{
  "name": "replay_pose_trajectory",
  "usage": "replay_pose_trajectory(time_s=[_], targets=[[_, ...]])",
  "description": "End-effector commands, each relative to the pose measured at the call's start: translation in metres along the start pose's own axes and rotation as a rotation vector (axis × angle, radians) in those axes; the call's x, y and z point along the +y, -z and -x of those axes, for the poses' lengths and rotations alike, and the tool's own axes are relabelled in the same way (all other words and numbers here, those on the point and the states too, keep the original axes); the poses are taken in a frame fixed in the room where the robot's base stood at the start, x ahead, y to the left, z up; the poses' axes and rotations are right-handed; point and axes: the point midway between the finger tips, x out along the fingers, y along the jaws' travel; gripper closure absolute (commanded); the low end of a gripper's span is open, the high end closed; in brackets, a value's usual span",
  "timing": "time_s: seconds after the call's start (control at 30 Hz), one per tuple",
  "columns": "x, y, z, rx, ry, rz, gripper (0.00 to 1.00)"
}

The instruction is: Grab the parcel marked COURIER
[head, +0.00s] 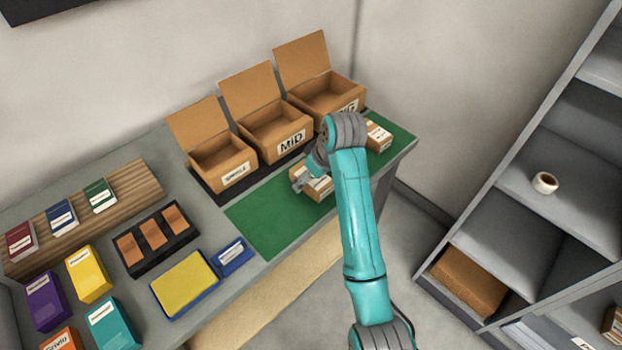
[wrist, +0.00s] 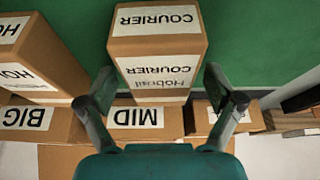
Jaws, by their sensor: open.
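The parcel marked COURIER (wrist: 157,52) is a brown carton with white labels, upside down in the wrist view, on the green mat (wrist: 250,25). In the head view this parcel (head: 318,187) is partly hidden by my gripper. My gripper (wrist: 160,78) is open, with one finger at each side of the parcel's near end in the wrist view. I cannot tell whether the fingers touch it. A second brown parcel (wrist: 35,60), its label starting HO, stands to the left there; in the head view it (head: 378,136) is behind my arm to the right.
Three open cartons stand behind the mat: a small one (head: 222,165), one marked MID (head: 268,142) and a bigger one (head: 325,108). Coloured boxes, a black tray (head: 180,255) and a yellow pad (head: 186,284) lie left. Grey shelves (head: 520,235) stand right.

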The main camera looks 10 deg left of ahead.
Motion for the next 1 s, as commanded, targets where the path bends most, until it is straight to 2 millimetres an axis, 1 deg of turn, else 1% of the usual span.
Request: replay_pose_trajectory(time_s=[0.6,0.67,0.7,0.77,0.8,0.9,1.0], targets=[[0.0,-0.0018,-0.0043,0.0,0.0,0.0,0.08],[0.0,-0.0018,-0.0043,0.0,0.0,0.0,0.23],[0.0,-0.0018,-0.0042,0.0,0.0,0.0,0.33],[0.0,-0.0018,-0.0042,0.0,0.0,0.0,0.48],[0.0,-0.0018,-0.0042,0.0,0.0,0.0,0.58],[0.0,-0.0018,-0.0043,-0.001,0.0,0.0,0.82],[0.0,-0.0016,-0.004,0.0,0.0,0.0,0.82]])
